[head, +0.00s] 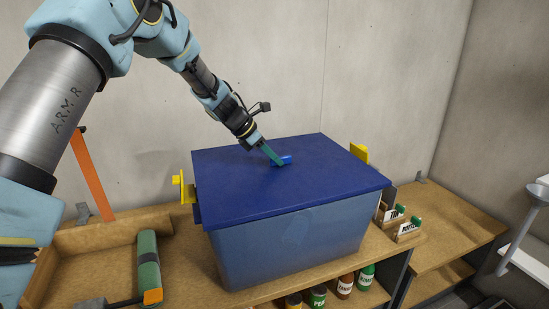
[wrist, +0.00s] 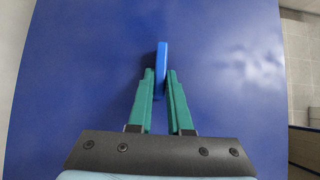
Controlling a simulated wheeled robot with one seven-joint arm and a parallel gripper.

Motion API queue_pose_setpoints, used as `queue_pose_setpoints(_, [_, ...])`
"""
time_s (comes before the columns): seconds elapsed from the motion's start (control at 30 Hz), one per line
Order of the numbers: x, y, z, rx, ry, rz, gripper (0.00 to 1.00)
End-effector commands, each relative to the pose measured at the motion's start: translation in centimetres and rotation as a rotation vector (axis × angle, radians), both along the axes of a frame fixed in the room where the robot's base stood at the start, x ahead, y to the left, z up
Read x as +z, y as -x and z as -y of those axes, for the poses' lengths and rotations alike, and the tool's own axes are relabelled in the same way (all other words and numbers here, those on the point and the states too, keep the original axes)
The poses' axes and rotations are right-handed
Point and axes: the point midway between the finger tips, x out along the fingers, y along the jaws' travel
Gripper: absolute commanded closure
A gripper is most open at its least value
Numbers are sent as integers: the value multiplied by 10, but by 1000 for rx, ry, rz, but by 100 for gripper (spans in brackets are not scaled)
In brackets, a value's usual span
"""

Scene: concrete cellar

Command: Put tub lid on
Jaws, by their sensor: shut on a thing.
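A blue tub (head: 290,246) with translucent-looking walls stands on the wooden bench. The dark blue lid (head: 320,185) lies over the top of the tub, and I see no clear gap along its front edge. Yellow latches stick up at the left end (head: 186,188) and the right end (head: 359,153) of the tub. My gripper (head: 274,157) is shut on the brighter blue handle (head: 286,160) in the middle of the lid. In the wrist view the green fingers sit on both sides of the handle (wrist: 161,60), and the lid (wrist: 80,80) fills most of the picture.
A wooden tray (head: 60,240) at the left holds a green cylinder (head: 148,262) and an orange-tipped tool (head: 152,296). Small labelled card holders (head: 408,230) stand right of the tub. Several jars (head: 318,296) sit on the shelf below.

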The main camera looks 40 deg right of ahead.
Motion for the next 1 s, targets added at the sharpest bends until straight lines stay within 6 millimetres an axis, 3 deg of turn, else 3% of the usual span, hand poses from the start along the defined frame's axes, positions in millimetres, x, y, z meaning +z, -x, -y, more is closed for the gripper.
queue_pose_setpoints(1.0, [-20,0,0,0,1,0,100])
